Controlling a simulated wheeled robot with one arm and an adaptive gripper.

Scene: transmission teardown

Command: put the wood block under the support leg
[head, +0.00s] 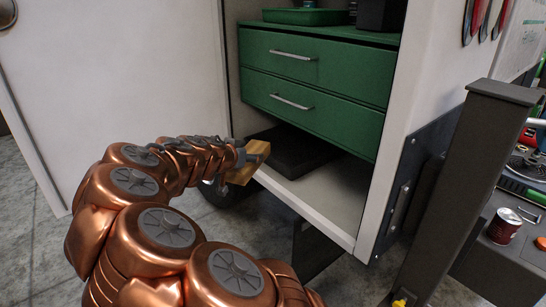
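The wood block (240,176) is a small light-brown piece at the end of my copper arm, in front of the open cabinet. My gripper (251,160) has its dark grey fingers against the block, and the block appears held between them off the floor. Part of the block is hidden by the fingers. A dark upright post (455,180) stands at the right, with a yellow piece at its foot. I cannot tell whether this post is the support leg.
The cabinet has green drawers (315,98) above an open bottom shelf (325,203) with a black tray (289,151). Its white door (110,90) stands open at left. A red can (504,227) sits on a bench at right. Grey floor (335,285) shows below the cabinet.

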